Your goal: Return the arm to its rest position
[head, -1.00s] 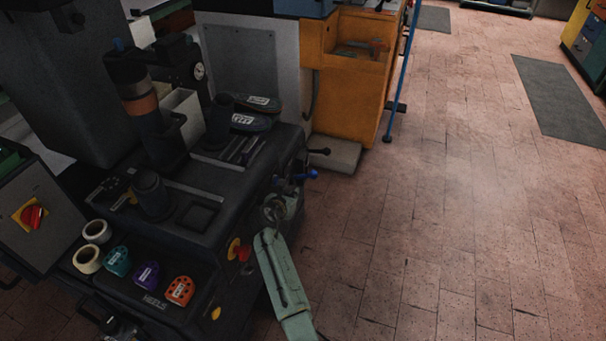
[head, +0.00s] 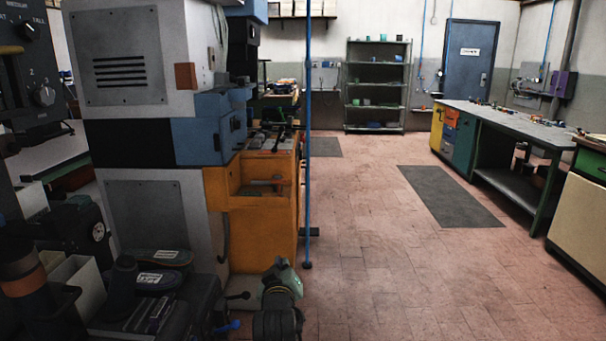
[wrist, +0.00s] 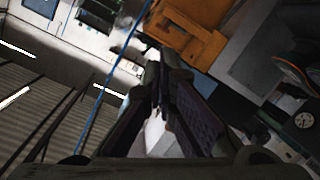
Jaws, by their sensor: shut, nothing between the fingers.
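In the wrist view, my gripper (wrist: 163,72) has its two dark fingers brought together, with nothing visible between them. It points up and away from the floor, and the wrist picture is steeply tilted. In the head view, a part of my arm (head: 281,287), green and dark, shows folded at the bottom centre, beside the dark press bench (head: 190,312). My gripper cannot be clearly made out in the head view.
An orange machine base (head: 262,222) and a blue pole (head: 308,150) stand just beyond the arm. Dark heel pieces (head: 160,281) lie on the press bench at left. Open tiled floor (head: 380,270) lies to the right, with a grey mat (head: 450,196) and a workbench (head: 500,118).

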